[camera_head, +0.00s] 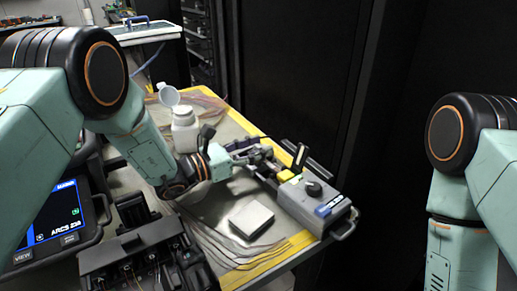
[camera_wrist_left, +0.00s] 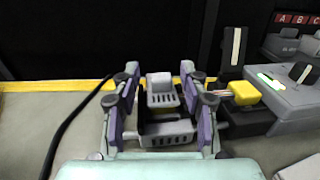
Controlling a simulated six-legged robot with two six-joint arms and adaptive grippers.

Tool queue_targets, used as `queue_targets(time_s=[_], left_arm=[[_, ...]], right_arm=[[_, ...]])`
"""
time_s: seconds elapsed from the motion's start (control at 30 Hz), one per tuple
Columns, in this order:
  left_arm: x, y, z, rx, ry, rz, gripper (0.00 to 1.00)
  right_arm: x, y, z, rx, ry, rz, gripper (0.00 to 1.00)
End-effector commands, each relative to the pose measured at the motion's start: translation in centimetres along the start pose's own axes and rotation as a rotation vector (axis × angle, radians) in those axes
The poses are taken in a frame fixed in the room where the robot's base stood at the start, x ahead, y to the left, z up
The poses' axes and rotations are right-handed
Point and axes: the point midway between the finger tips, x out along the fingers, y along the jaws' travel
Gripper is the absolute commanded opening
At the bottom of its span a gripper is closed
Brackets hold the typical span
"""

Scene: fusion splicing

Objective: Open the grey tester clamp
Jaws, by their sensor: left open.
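A grey slotted clamp part (camera_wrist_left: 162,92) shows in the left wrist view, left of the yellow block. My left gripper (camera_head: 258,153) reaches over this spot from the left. In the left wrist view its purple-sided fingers (camera_wrist_left: 159,70) are apart, one on each side of the clamp part. I cannot tell whether they touch it. The clamp's lower part is partly hidden. My right gripper is out of view.
A white bottle (camera_head: 185,132) with its lid tilted up stands behind my left wrist. A small white box (camera_head: 251,219) lies in front of the tester. A screen device (camera_head: 55,225) and a black machine (camera_head: 140,255) fill the front left. Dark cabinets stand behind the table.

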Motion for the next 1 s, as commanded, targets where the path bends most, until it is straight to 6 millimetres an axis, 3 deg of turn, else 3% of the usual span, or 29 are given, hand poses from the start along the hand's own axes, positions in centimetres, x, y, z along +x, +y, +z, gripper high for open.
queue_targets(time_s=[0.37, 0.9, 1.0], left_arm=[[0.76, -0.01, 0.03, -0.001, -0.001, 0.001, 0.44], [0.74, -0.05, 0.03, 0.000, 0.000, 0.000, 0.00], [0.75, -0.05, 0.02, 0.000, 0.000, 0.000, 0.00]], right_arm=[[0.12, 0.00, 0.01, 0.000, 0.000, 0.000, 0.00], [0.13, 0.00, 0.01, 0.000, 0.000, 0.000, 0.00], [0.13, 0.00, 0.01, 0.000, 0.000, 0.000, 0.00]])
